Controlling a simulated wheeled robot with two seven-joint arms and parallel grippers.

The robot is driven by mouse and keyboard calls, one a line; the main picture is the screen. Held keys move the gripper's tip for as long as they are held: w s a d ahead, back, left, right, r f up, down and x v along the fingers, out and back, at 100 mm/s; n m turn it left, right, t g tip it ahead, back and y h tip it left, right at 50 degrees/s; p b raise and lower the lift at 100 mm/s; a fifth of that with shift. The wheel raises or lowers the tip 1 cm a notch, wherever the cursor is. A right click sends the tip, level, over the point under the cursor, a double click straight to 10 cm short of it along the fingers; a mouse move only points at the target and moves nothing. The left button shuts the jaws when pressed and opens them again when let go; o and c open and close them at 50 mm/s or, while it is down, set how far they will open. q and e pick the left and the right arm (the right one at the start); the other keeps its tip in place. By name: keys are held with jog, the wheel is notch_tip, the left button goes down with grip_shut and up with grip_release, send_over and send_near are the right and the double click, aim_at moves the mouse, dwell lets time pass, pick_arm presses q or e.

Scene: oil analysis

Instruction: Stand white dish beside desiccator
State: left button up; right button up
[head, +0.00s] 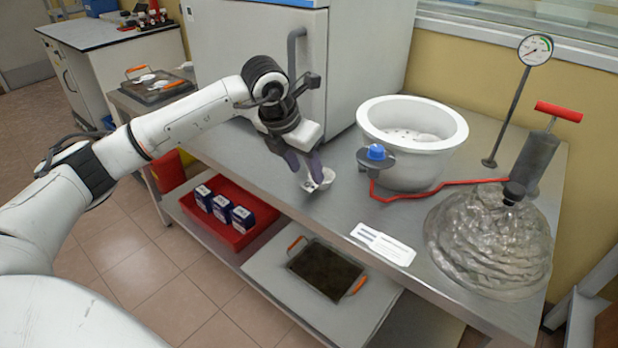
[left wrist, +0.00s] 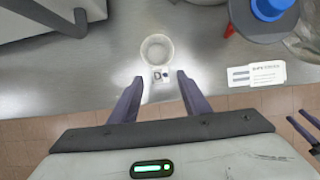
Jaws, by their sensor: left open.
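The small white dish (head: 326,176) is at the front edge of the steel bench, at the fingertips of my left gripper (head: 303,172). The desiccator (head: 412,140) is a wide white bowl with a holed plate inside, standing uncovered farther back and right. Dark prongs at the right edge of the wrist view may be my right gripper; their state is unclear.
A blue-knobbed stopcock (head: 376,154) and red hose (head: 440,187) lie at the desiccator's front. A clear lid (head: 490,245), hand pump (head: 533,155), gauge (head: 535,50) and white card (head: 383,244) are right. A grey cabinet (head: 350,60) stands behind.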

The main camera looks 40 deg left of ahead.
pick_arm(q)
jog(key=v, duration=0.6)
jog(key=shift+r, duration=0.35)
